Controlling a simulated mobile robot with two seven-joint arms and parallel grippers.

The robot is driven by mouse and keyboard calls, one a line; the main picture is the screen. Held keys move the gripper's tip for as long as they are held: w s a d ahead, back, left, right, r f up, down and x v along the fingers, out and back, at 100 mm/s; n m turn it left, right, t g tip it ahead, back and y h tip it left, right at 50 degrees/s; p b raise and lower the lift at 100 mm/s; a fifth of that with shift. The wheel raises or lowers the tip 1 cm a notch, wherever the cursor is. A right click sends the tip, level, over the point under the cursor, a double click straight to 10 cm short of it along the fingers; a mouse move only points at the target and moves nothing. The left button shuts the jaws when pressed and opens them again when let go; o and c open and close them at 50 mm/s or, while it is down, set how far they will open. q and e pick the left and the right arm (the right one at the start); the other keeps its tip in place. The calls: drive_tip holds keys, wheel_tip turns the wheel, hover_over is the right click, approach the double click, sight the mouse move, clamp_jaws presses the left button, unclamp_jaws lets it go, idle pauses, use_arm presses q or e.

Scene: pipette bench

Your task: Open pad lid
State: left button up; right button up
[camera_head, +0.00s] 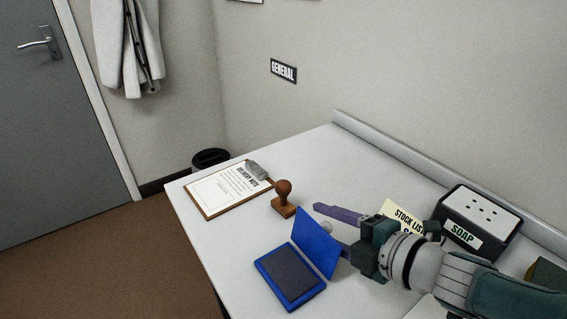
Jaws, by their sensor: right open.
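A blue ink pad (290,279) with a dark pad face lies on the white table near its front left edge. Its blue lid (317,243) is raised and stands steeply tilted along the pad's right side. My right gripper (328,228) comes in from the right with its fingers apart. One purple-grey finger lies behind and above the lid; the other is partly hidden behind the lid. I cannot tell whether a finger touches the lid. My left gripper is not in view.
A wooden stamp (284,201) stands behind the pad, close to a clipboard (228,189) with a delivery note. A stock list card (401,215) and a soap box (478,222) are at the right. The table (232,255) is bare left of the pad.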

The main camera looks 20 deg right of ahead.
drive_tip(key=shift+s+d+r+p, duration=0.1)
drive_tip(key=shift+s+r+p, duration=0.1)
drive_tip(key=shift+p, duration=0.15)
drive_tip(key=p+v, duration=0.6)
drive_tip(key=v, duration=0.3)
drive_tip(key=shift+s, duration=0.25)
drive_tip(key=shift+d, duration=0.1)
